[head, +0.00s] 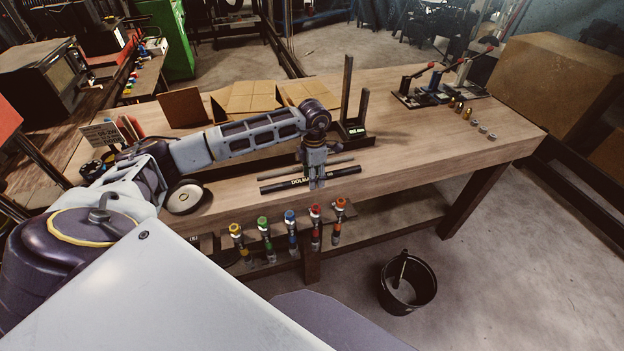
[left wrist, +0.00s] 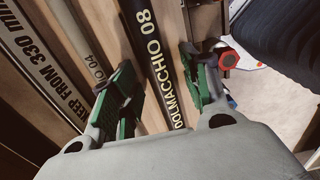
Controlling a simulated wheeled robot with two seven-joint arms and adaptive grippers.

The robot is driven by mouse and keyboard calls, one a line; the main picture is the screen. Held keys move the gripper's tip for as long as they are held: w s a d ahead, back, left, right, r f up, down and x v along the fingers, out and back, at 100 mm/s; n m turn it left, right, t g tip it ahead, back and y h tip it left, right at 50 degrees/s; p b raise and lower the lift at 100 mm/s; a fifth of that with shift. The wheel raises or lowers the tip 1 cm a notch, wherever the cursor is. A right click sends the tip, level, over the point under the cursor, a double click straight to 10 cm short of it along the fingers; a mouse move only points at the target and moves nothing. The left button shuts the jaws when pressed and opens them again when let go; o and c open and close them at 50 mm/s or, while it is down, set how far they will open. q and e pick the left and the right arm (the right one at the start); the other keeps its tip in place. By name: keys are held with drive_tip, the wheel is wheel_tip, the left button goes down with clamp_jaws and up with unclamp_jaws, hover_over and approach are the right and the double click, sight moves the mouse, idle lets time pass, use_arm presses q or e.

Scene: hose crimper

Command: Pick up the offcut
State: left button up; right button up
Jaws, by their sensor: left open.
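Two hose pieces lie along the front of the workbench. The nearer one is a thick black hose (head: 344,172) with white lettering; in the left wrist view the black hose (left wrist: 158,62) reads "DOLMACCHIO 08". Behind it lies a thinner grey hose (head: 338,161), whose lettering ends in "04" in the left wrist view (left wrist: 85,42). Which piece is the offcut is not marked. My left gripper (head: 316,182) points down over the black hose. Its open green-padded fingers (left wrist: 156,68) stand on either side of the black hose, with the grey one outside them. My right gripper is out of view.
A strip marked "KEEP FROM 330 mm" (left wrist: 45,60) lies beyond the grey hose. A dark upright fixture (head: 353,130) stands behind. Several coloured fittings (head: 289,217) hang at the bench front, and a black bucket (head: 407,285) stands on the floor. The right bench middle is clear.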

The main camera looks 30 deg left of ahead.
use_arm(q)
clamp_jaws()
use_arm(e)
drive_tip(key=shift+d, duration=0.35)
use_arm(q)
drive_tip(key=shift+r, duration=0.15)
wheel_tip(320, 180, up, 8)
drive_tip(key=shift+w+f+b, duration=0.1)
drive_tip(key=shift+f+b, duration=0.05)
drive_tip(key=shift+b, duration=0.7)
wheel_tip(320, 180, up, 2)
drive_tip(key=shift+r, duration=0.1)
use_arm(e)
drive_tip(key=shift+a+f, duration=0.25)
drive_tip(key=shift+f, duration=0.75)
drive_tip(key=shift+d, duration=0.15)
